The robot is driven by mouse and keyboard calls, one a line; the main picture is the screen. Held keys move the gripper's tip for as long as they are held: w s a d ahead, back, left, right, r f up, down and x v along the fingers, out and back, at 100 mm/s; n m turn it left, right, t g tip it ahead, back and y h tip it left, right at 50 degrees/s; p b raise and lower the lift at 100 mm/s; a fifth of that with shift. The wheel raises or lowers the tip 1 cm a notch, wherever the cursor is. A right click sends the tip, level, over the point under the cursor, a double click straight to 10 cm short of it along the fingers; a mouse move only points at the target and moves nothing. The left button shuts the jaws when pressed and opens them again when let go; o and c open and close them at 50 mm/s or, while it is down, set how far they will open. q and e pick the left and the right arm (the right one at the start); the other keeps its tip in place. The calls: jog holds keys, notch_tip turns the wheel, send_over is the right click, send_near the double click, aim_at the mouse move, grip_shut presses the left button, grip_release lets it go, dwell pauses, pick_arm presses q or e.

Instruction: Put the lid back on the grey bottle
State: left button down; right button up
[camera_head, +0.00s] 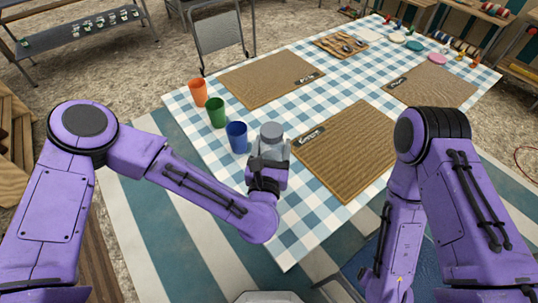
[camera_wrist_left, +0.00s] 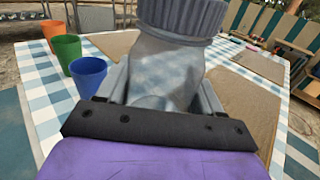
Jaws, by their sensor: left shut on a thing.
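The grey bottle (camera_head: 270,149) is at the near left part of the checked table, right of the blue cup. My left gripper (camera_head: 268,165) is shut on its body. In the left wrist view the grey body (camera_wrist_left: 165,75) is between the two fingers, with a wide ribbed grey lid (camera_wrist_left: 185,14) at its top. The lid (camera_head: 271,131) also shows from above in the head view, and it looks seated on the bottle. Whether the bottle's base touches the table is hidden. My right arm is folded at the right, its gripper out of view.
Orange (camera_head: 198,93), green (camera_head: 216,112) and blue (camera_head: 237,137) cups stand along the table's left edge. A brown placemat (camera_head: 347,150) lies right of the bottle, others farther back. A wooden tray (camera_head: 341,44) and plates are at the far end.

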pick_arm(q)
jog(key=f, duration=0.1)
jog(key=a+f, duration=0.1)
jog(key=f, duration=0.1)
jog(key=shift+f, duration=0.25)
jog(key=shift+d+f, duration=0.1)
jog(key=shift+f, duration=0.1)
jog(key=shift+f, duration=0.1)
jog(key=shift+f, duration=0.1)
jog(key=shift+c, duration=0.8)
grip_release()
